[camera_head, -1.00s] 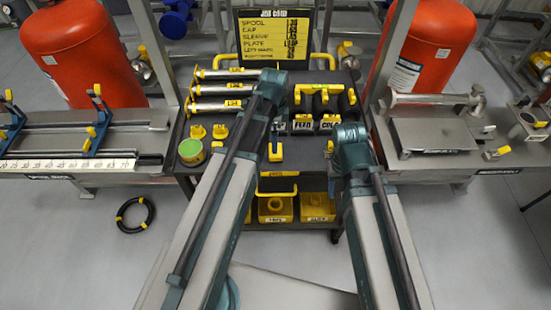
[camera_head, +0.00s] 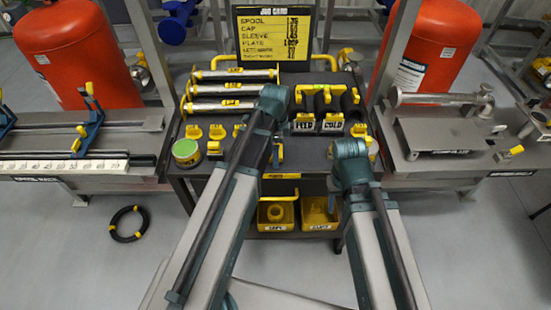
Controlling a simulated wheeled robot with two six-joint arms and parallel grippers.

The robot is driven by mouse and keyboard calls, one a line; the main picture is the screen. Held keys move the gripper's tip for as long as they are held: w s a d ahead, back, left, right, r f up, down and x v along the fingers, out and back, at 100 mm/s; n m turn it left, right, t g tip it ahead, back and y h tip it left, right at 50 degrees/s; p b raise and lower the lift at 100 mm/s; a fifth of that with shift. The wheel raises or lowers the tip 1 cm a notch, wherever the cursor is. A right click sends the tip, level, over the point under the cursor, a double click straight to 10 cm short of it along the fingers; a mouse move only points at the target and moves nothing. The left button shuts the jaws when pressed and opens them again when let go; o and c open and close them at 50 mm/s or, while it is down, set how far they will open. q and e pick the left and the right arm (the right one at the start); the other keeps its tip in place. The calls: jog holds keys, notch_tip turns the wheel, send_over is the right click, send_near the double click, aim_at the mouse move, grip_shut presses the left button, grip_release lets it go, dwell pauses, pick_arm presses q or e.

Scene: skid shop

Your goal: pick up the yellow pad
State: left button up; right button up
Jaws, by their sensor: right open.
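Several small yellow blocks stand on the dark cart top (camera_head: 315,185). One yellow block (camera_head: 194,131) is at the left, with another yellow block (camera_head: 217,132) beside it. I cannot tell for sure which piece is the yellow pad. My left arm (camera_head: 232,200) reaches over the cart and covers part of its middle; its gripper is hidden behind the arm. My right arm (camera_head: 352,165) ends over the cart's right side. Its gripper is mostly hidden behind the arm, close to a bit of yellow (camera_head: 359,130). No grip on any piece shows.
A green-topped can (camera_head: 186,151) stands on the cart's left front. Metal spools (camera_head: 232,88) lie behind it, and black sleeves (camera_head: 328,100) stand in the yellow rack. Yellow bins (camera_head: 276,213) sit below. Benches flank the cart. A black ring (camera_head: 132,223) lies on the floor.

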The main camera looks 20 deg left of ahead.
pick_arm(q)
jog(key=c, duration=1.3)
jog(key=shift+r, duration=0.15)
pick_arm(e)
jog(key=shift+r, duration=0.1)
